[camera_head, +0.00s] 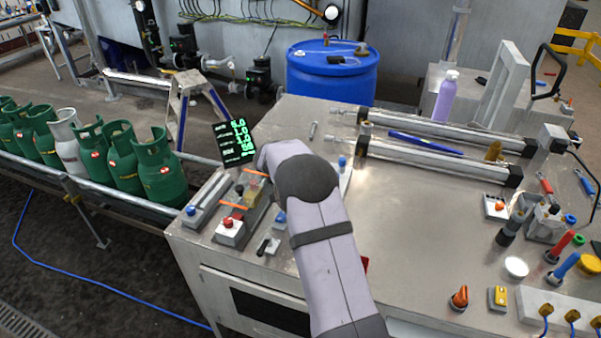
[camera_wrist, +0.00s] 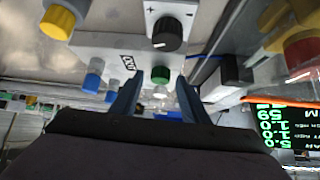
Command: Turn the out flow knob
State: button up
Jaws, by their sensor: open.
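In the wrist view, the two dark blue fingers of my gripper (camera_wrist: 160,98) are open and apart. A small green knob (camera_wrist: 161,74) shows between and beyond the fingertips, on a pale block. A small dark label (camera_wrist: 128,62), possibly reading OUT, is on that block near the green knob. A black knob (camera_wrist: 168,33) with plus and minus marks is above it. A blue knob (camera_wrist: 92,83) is to the left. I cannot tell for certain which is the out flow knob. In the head view, my arm hides much of the gripper and the controls beneath it.
A yellow knob (camera_wrist: 58,22) and a red knob (camera_wrist: 301,52) flank the wrist view. In the head view, a lit display (camera_head: 235,142) stands beside my arm, with a red button (camera_head: 229,223) nearby. Green gas cylinders (camera_head: 159,170) line the left conveyor. The middle tabletop (camera_head: 415,210) is clear.

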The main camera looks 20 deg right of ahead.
grip_shut()
jog(key=b, duration=0.1)
jog(key=n+b, duration=0.1)
jog(key=b, duration=0.1)
jog(key=shift+s+d+f+t+y, duration=0.1)
jog(key=shift+d+f+t+y, duration=0.05)
jog(key=shift+f+t+y, duration=0.15)
jog(key=shift+r+n+t+y+b, duration=0.3)
jog(key=shift+n+t+y+b, duration=0.2)
jog(key=shift+n, duration=0.5)
grip_release()
jog(key=shift+b+v, duration=1.2)
jog(key=shift+v, duration=2.5)
